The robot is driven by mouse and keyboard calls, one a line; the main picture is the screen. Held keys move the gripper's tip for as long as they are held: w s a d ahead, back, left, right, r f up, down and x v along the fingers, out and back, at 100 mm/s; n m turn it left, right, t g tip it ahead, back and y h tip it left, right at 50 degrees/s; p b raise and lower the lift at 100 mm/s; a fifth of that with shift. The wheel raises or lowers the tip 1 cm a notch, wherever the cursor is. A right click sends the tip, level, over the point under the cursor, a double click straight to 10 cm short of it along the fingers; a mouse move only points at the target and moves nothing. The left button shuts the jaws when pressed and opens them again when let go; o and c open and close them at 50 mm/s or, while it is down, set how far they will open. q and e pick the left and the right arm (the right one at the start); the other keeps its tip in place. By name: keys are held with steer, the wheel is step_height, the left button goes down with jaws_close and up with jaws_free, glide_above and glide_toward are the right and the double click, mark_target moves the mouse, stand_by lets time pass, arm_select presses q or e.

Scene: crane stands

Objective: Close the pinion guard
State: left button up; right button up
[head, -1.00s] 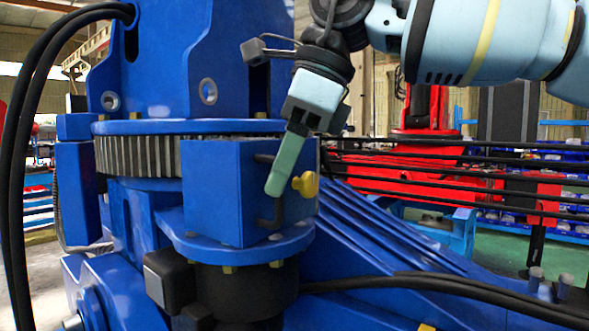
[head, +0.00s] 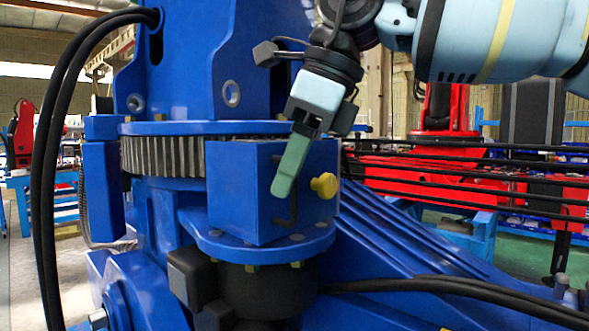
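The pinion guard (head: 235,190) is a blue box cover in front of the toothed slewing ring, above a round blue flange. Its right face has a dark bar handle, partly hidden behind my gripper, and a yellow knob (head: 323,185) stands to the right. My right gripper (head: 285,189) comes down from the upper right, with its pale green finger in front of the handle. Only one finger shows clearly, so its opening and any contact with the handle cannot be told. My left gripper is not in view.
The toothed ring (head: 160,156) shows left of the guard. A dark motor block (head: 190,277) sits below the flange. Black hoses (head: 50,150) run down the left, and another cable crosses the lower right. Red machinery (head: 440,175) stands behind.

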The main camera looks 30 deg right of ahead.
steer(key=shift+d, duration=0.1)
stand_by(0.3)
steer(key=shift+d+r, duration=0.1)
steer(key=shift+r, duration=0.15)
steer(key=v, duration=0.7)
steer(key=shift+p, duration=0.3)
steer(key=shift+s, duration=0.1)
